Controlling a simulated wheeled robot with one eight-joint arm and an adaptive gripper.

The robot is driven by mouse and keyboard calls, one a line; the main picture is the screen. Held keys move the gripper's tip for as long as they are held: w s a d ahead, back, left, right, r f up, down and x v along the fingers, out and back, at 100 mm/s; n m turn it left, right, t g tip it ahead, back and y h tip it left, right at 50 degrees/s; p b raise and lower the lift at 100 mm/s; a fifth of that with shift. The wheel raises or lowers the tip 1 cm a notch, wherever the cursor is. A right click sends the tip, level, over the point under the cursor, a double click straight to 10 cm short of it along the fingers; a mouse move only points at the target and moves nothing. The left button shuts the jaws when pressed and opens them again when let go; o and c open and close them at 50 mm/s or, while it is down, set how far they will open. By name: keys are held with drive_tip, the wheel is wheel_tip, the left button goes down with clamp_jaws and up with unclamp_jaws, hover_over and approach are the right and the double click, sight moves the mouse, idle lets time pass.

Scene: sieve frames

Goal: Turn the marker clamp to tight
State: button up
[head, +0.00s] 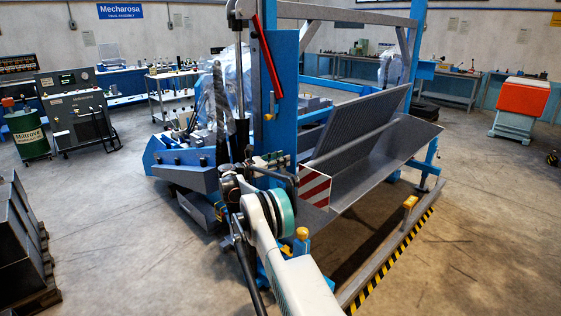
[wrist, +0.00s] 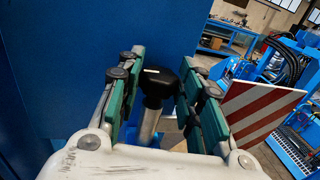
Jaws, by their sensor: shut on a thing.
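The marker clamp shows in the wrist view as a black knob (wrist: 158,88) on a silver post (wrist: 149,126), with a short pale line on its top. My gripper (wrist: 164,76) is shut on the knob, with one teal-padded finger on each side of it. In the head view my gripper (head: 232,184) is at the near blue upright of the machine, and I cannot make out the knob there. I see no label for tight or loose.
A blue panel (wrist: 75,55) stands close on the left in the wrist view. A red-and-white striped plate (head: 314,187) is close on the right of my gripper; it also shows in the wrist view (wrist: 262,108). A yellow-and-black striped rail (head: 392,257) lies low at right.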

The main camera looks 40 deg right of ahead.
drive_tip(key=o, duration=1.1)
drive_tip(key=shift+a, duration=0.1)
drive_tip(key=a, duration=0.8)
drive_tip(key=w+a, duration=0.1)
drive_tip(key=a, duration=0.3)
drive_tip(key=shift+w, duration=0.1)
